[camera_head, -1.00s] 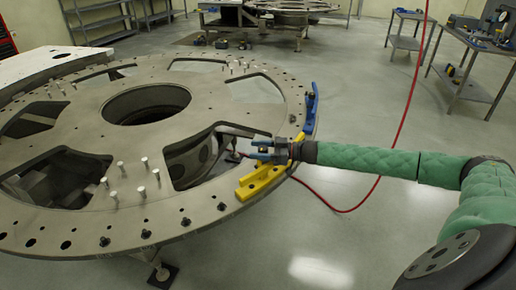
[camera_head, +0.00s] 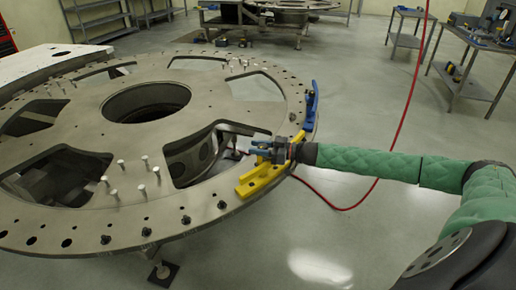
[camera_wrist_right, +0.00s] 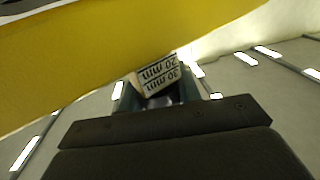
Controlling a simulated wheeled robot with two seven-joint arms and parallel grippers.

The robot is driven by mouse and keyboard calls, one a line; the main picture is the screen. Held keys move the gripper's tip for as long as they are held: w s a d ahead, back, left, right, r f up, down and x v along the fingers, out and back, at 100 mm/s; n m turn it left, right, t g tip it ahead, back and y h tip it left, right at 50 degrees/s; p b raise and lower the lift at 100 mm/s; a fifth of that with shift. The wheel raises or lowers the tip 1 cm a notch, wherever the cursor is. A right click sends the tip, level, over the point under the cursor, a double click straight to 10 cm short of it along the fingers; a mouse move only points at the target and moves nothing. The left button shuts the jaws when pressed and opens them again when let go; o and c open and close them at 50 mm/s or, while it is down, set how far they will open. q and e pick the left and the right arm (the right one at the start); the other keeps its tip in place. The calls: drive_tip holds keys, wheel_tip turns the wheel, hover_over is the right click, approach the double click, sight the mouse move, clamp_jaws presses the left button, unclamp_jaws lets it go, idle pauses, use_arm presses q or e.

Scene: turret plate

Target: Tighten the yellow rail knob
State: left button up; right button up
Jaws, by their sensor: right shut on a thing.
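The yellow rail (camera_head: 262,180) lies on the near right rim of the round turret plate (camera_head: 80,222). It also crosses the top of the right wrist view as a broad yellow band (camera_wrist_right: 110,55). My right gripper (camera_head: 262,151), with blue-teal fingers, reaches in level from the right at the rail. It is shut on the rail's knob, which the fingers and wrist largely hide. In the right wrist view, a pale block with black number markings (camera_wrist_right: 157,78) shows between the gripper's sides. My left gripper is not in view.
A blue rail (camera_head: 311,100) sits farther back on the rim. White pins (camera_head: 142,180) and dark bolts (camera_head: 146,232) stand on the plate. A red hose (camera_head: 398,135) hangs down and loops over the floor behind my right forearm. Workbenches (camera_head: 465,70) stand at the back right.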

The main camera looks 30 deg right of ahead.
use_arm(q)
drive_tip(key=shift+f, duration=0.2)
use_arm(e)
drive_tip(key=shift+m+t+h, duration=0.6)
drive_tip(key=shift+t+h, duration=0.1)
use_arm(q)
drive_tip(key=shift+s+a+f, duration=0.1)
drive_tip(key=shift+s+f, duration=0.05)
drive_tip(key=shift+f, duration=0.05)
use_arm(e)
drive_tip(key=shift+w, duration=0.1)
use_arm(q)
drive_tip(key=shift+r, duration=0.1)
use_arm(e)
drive_tip(key=shift+d, duration=0.1)
drive_tip(key=o, duration=1)
drive_tip(key=shift+c, duration=0.2)
drive_tip(key=shift+o, duration=0.2)
